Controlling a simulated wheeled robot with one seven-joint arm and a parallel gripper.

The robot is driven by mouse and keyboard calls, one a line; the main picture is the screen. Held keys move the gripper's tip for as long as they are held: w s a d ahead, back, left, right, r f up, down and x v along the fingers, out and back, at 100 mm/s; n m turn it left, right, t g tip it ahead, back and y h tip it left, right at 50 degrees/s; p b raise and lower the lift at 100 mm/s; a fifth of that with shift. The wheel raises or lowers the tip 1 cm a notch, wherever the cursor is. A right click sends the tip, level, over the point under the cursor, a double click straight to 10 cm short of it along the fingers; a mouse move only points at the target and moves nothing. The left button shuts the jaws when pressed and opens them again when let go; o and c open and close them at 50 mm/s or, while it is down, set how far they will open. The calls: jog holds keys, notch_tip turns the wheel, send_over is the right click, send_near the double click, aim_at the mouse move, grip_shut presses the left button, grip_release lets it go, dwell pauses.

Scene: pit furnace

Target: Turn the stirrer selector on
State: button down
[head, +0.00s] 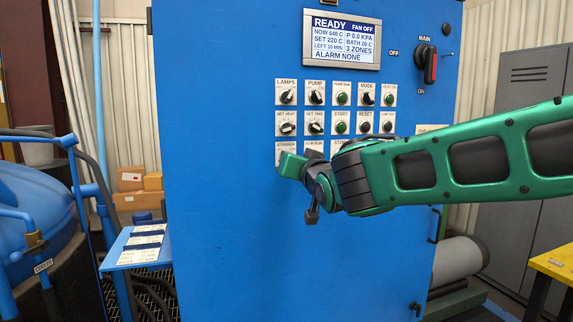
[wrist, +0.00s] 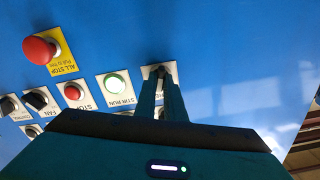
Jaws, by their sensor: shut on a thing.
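The stirrer selector is on the blue control panel (head: 215,200), at the left end of the third row. In the head view only its white label plate (head: 287,145) shows, above my gripper (head: 284,166); the knob is hidden. In the wrist view the dark selector knob and its plate (wrist: 151,71) are at the tips of my gripper (wrist: 160,80). The two fingers are close together and shut on the knob. Its pointer direction cannot be made out.
The stir run lamp (wrist: 114,85) glows pale green beside the selector. The red all stop button (wrist: 40,49) sticks out nearby. Rows of selectors and buttons (head: 316,97) are above, under a screen (head: 341,39) reading READY. A main switch (head: 427,64) is at upper right.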

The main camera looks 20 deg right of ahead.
jog(key=shift+d+f+m, duration=0.1)
jog(key=shift+m, duration=1)
jog(key=c, duration=1.8)
grip_release()
jog(key=shift+c, duration=0.2)
jog(key=s, duration=1)
jog(key=shift+s, duration=0.35)
